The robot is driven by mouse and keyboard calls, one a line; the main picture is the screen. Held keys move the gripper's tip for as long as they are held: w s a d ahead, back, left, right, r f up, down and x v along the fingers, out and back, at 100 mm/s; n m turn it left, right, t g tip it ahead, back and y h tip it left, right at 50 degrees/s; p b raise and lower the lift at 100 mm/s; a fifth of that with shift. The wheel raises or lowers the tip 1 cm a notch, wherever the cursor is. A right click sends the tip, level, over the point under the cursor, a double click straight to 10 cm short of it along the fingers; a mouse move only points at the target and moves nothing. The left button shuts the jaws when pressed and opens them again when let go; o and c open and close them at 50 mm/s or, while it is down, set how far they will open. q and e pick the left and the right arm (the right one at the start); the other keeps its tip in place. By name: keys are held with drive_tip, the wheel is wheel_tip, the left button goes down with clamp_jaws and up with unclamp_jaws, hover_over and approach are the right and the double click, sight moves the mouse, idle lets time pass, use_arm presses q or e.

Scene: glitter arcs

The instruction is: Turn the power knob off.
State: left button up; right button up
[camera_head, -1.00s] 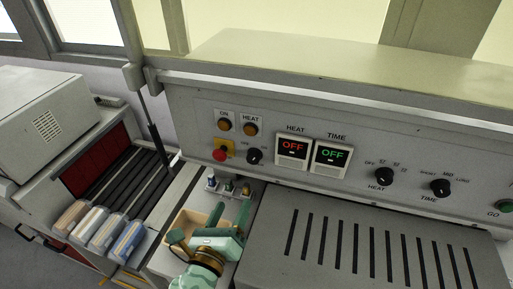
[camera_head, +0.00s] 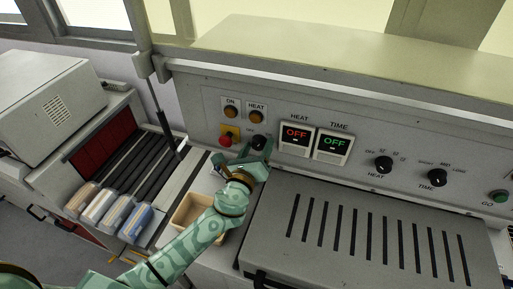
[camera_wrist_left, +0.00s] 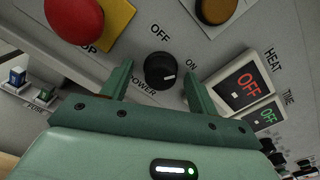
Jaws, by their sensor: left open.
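The power knob (camera_head: 259,142) is a small black round knob on the grey panel. In the left wrist view the knob (camera_wrist_left: 161,69) sits between the labels OFF and ON above the word POWER, and its white mark points toward the ON side. My left gripper (camera_head: 246,156) is right in front of the panel at the knob. In the left wrist view its two green fingers (camera_wrist_left: 157,72) are open, one on each side of the knob, with gaps visible. I cannot tell how far the fingertips are from the panel. My right gripper is not in view.
A red stop button (camera_head: 225,140) on a yellow plate is left of the knob. Orange ON and HEAT lamps (camera_head: 256,117) are above. HEAT and TIME displays (camera_head: 297,136) reading OFF are to the right. A tan bin (camera_head: 187,209) stands below my arm.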

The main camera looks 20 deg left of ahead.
use_arm(q)
drive_tip(key=c, duration=1)
drive_tip(key=shift+o, duration=0.2)
drive_tip(key=shift+f+n, duration=0.1)
drive_tip(key=shift+n, duration=0.3)
drive_tip(key=shift+n+b, duration=0.5)
drive_tip(key=shift+b, duration=0.05)
drive_tip(key=n+b, duration=0.1)
drive_tip(key=n, duration=0.2)
drive_tip(key=shift+n, duration=0.3)
drive_tip(key=n+b, duration=0.1)
drive_tip(key=n, duration=0.2)
drive_tip(key=shift+n, duration=1.7)
